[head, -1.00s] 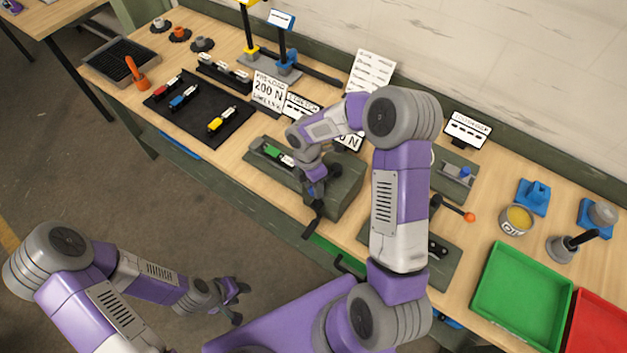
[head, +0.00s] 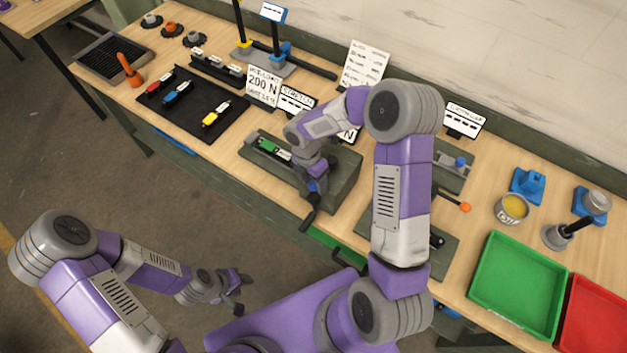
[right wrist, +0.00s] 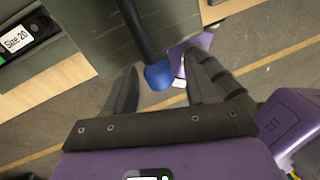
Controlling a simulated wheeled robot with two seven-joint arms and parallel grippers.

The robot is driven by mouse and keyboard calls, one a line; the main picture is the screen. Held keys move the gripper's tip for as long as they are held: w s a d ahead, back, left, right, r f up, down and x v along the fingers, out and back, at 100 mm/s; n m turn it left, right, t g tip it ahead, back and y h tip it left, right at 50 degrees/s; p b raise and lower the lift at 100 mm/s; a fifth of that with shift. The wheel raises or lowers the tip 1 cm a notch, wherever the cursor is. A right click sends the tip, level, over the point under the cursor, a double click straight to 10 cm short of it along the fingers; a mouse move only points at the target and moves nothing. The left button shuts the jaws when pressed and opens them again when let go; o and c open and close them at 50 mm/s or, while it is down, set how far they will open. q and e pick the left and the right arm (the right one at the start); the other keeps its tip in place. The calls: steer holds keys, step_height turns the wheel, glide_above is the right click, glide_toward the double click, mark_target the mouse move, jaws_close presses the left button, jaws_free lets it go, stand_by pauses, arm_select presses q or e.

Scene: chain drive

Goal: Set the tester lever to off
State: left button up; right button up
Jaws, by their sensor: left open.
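The tester (head: 345,175) is a grey-green block on the bench with a green chain piece (head: 268,146) on its left part. In the right wrist view its dark lever (right wrist: 136,28) ends in a blue knob (right wrist: 158,76). My right gripper (right wrist: 160,82) is open, with one finger on each side of the knob and visible gaps between. In the head view the right gripper (head: 312,190) is at the tester's front, and my arm hides part of the block. My left gripper (head: 240,290) is open and empty, over the floor in front of the bench.
A black tray (head: 190,125) with red, blue and yellow chain pieces lies left of the tester. A fixture with an orange-knobbed lever (head: 464,207) is to the right, partly behind my arm. A green tray (head: 520,285) and a red tray (head: 598,320) lie further right.

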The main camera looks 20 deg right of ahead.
steer(key=shift+o, duration=0.2)
steer(key=r, duration=0.2)
steer(key=w+r, duration=0.1)
steer(key=r, duration=0.4)
steer(key=shift+w+a+r, duration=0.15)
steer(key=shift+a+r, duration=0.05)
steer(key=shift+a, duration=0.05)
steer(key=s+a+f+m+t+y, duration=0.1)
steer(key=s+a+f+m+y, duration=0.1)
steer(key=s+a+f+m, duration=0.35)
steer(key=s+a+f+m+t+y, duration=0.1)
steer(key=s+a+f+m, duration=0.1)
steer(key=s+f+m, duration=0.6)
steer(key=s+a+f+m+y, duration=0.2)
steer(key=s+a+f+m, duration=0.15)
steer(key=f+m, duration=0.65)
step_height(320, 180, down, 11)
steer(key=m+b, duration=0.1)
steer(key=b, duration=1.3)
steer(key=shift+w+f+t, duration=0.15)
steer(key=shift+w+t, duration=0.1)
steer(key=shift+t, duration=0.05)
